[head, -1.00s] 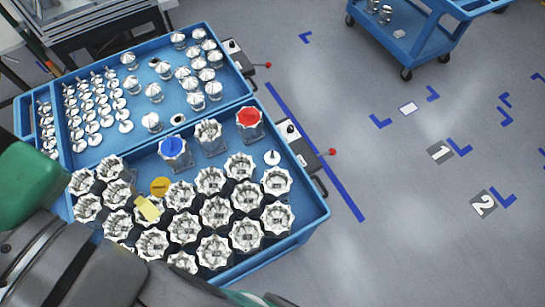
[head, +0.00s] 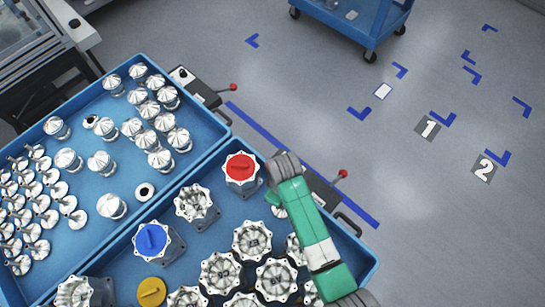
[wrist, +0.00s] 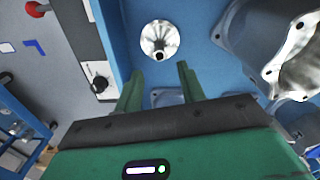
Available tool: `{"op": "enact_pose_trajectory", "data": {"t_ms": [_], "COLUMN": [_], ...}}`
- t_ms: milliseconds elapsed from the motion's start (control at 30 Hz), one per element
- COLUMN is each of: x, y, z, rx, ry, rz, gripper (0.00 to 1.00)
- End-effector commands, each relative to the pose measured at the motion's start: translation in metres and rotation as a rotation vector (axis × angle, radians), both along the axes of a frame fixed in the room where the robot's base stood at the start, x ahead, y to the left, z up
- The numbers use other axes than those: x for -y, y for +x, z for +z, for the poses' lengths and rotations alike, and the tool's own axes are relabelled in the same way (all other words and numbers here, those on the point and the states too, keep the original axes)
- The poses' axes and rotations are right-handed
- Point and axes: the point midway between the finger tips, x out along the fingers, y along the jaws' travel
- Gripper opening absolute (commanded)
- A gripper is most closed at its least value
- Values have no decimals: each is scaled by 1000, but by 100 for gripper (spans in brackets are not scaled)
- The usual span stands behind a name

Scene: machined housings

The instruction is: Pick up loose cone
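The loose cone (wrist: 160,40) is a shiny silver cone with a dark hole at its tip. It sits on the blue tray floor, just ahead of my fingertips in the wrist view. My gripper (wrist: 157,75) is open, its two green fingers apart with nothing between them. In the head view the cone (head: 279,211) is mostly hidden by my green gripper and arm, beside the red-capped housing. I cannot tell the exact height of the fingers over the tray.
A red-capped housing (head: 240,170), a blue-capped housing (head: 152,241) and several open silver housings (head: 252,240) crowd the front tray. A housing (wrist: 292,55) stands close on the right in the wrist view. A control box with a knob (wrist: 98,78) is outside the tray's wall.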

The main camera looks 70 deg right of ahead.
Motion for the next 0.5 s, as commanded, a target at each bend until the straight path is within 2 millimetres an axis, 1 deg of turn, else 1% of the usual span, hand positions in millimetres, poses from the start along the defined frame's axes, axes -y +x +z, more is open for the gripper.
{"op": "enact_pose_trajectory", "data": {"t_ms": [33, 167, 333, 467, 500], "x": [-2, -2, -2, -2, -2], "y": [-5, -6, -5, -5, -5], "z": [-5, -7, -28, -33, -39], "rx": [-12, -14, -12, -10, -10], "ry": [12, 15, 13, 12, 12], "rz": [-2, -1, -1, -1, -1], "gripper": [39, 39, 39, 39, 39]}}
